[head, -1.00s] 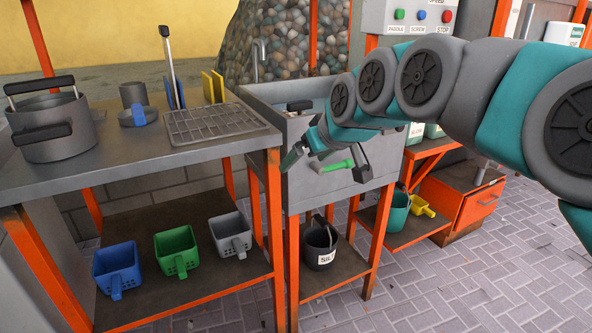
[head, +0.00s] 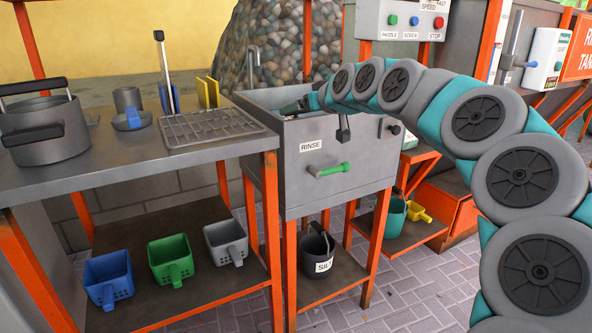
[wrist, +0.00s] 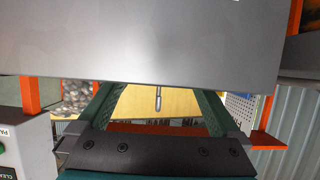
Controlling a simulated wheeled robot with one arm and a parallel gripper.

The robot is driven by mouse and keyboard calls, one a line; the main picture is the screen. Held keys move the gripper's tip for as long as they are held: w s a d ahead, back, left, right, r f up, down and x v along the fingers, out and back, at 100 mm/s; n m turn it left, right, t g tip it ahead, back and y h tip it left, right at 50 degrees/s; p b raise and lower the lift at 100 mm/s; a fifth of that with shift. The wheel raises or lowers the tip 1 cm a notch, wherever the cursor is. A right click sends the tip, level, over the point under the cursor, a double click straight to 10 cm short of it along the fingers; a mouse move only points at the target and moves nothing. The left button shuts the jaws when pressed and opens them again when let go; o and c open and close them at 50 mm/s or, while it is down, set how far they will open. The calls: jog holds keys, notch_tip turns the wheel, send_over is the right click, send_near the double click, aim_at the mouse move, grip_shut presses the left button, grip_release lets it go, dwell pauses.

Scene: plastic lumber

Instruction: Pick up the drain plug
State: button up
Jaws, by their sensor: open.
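I cannot make out the drain plug for certain in either view. The grey sink (head: 345,160) labelled RINSE stands in the middle of the head view, and its basin is mostly hidden by its front wall and my arm. A big grey panel (wrist: 150,40) fills the top of that view and covers the fingertips.
A faucet (head: 252,68) rises behind the sink. A green handle (head: 328,170) and a black knob (head: 393,129) stick out of the sink's front. A grey bench (head: 90,175) with a pot (head: 45,130) and rack stands left. A dark bucket (head: 317,260) is below.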

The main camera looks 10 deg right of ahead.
jog(key=x, duration=0.4)
jog(key=shift+a+f, duration=0.1)
jog(key=shift+a, duration=0.05)
grip_shut()
dwell(0.6)
